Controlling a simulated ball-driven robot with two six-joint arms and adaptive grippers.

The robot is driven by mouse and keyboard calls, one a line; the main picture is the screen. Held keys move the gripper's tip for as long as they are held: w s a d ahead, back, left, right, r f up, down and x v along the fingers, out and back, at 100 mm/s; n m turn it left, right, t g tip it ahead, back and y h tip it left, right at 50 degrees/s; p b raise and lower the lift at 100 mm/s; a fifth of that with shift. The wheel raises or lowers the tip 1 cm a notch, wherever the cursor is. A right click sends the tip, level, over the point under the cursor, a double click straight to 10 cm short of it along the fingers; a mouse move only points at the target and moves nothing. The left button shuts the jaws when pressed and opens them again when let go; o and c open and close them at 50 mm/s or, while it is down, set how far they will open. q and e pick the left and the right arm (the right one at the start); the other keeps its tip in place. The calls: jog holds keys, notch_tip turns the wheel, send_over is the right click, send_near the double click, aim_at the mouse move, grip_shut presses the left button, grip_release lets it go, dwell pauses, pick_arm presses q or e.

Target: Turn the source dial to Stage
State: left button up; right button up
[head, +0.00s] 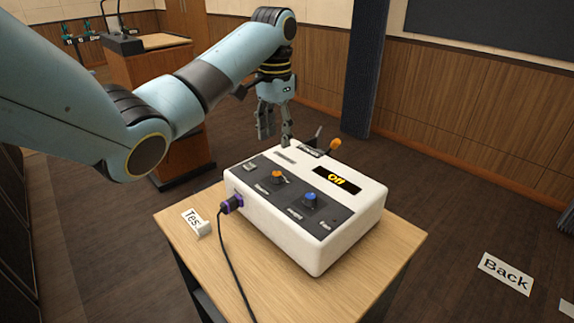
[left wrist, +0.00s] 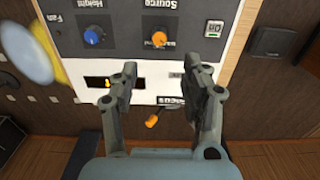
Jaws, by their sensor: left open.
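A white control box (head: 330,240) stands on a small wooden table. Its orange source dial (head: 278,177) is on the dark panel, left of a blue dial (head: 310,197). The source dial also shows in the left wrist view (left wrist: 159,39), with its "Source" label upside down. A small display (head: 337,182) reads "Off". My left gripper (head: 276,140) is open and empty above the back edge of the box, behind the source dial and apart from it. In the left wrist view its fingers (left wrist: 163,85) straddle part of the box's back edge. My right gripper is not in view.
An orange-tipped lever (head: 335,144) sticks up at the back of the box, close to my left gripper. A lectern (head: 150,62) stands behind.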

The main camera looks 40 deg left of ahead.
pick_arm(q)
send_over(277, 173)
notch_tip(277, 173, down, 6)
jog(key=shift+s+r, duration=0.1)
notch_tip(277, 173, down, 4)
jog(key=shift+r, duration=0.1)
jog(key=shift+f, duration=0.4)
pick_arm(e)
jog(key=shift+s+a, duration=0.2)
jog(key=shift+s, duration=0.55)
pick_arm(q)
jog(key=shift+c, duration=0.4)
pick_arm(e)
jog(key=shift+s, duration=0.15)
pick_arm(q)
jog(key=shift+c, duration=1.2)
grip_shut()
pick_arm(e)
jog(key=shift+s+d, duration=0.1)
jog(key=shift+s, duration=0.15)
